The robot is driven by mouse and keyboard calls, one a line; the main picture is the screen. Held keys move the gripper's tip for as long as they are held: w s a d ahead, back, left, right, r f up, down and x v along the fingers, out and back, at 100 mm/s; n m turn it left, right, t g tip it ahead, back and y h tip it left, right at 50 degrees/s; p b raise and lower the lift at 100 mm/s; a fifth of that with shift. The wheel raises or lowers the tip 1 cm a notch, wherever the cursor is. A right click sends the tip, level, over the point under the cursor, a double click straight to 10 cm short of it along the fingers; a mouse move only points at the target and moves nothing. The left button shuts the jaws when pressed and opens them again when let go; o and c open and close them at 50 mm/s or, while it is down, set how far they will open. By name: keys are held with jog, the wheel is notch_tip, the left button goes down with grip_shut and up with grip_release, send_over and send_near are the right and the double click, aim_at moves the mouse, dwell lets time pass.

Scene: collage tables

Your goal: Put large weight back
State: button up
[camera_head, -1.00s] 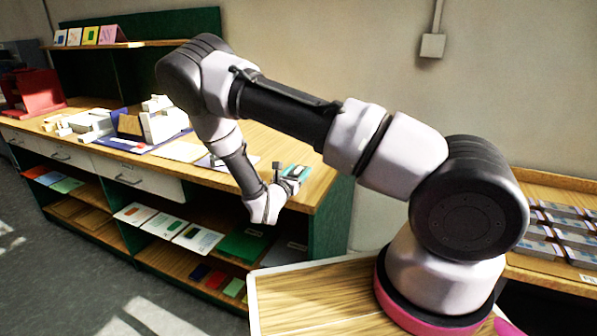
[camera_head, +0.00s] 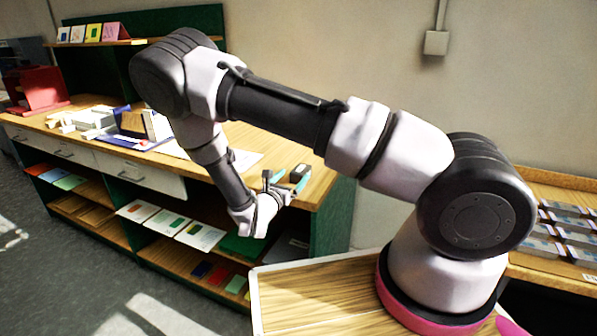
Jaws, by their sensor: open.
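My gripper (camera_head: 290,181) is open, with two teal fingers spread apart near the right end of the wooden counter (camera_head: 323,180). A small dark block (camera_head: 299,171), which looks like the large weight, shows at the counter's end by the fingertips. It appears to be between or just beyond the fingers; I cannot tell whether they touch it. My wrist hides part of the counter's front edge.
White sheets (camera_head: 243,160) lie on the counter behind my forearm. White blocks and a blue-edged tray (camera_head: 125,141) stand farther left. Open shelves below hold cards (camera_head: 200,235) and a green folder (camera_head: 243,246). A rack of packets (camera_head: 560,235) stands at the right.

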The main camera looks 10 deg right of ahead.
jog(key=v, duration=0.5)
jog(key=s+d+r+m+g+y, duration=0.1)
jog(key=s+d+r+m+g, duration=0.4)
jog(key=d+r+m+g, duration=0.35)
jog(key=s+d+r+m+g+y, duration=0.1)
jog(key=s+d+r+m+g, duration=0.4)
jog(key=r+m, duration=0.55)
jog(key=s+r+m+t+y, duration=0.3)
jog(key=s+r+m+y, duration=0.2)
jog(key=r+m, duration=0.2)
jog(key=s+r+m+t+y, duration=0.3)
jog(key=s+r+m+y, duration=0.2)
jog(key=r, duration=0.7)
jog(key=shift+s+a+r+m+y, duration=0.15)
jog(key=shift+s+a+m+y, duration=0.2)
jog(key=shift+m, duration=0.65)
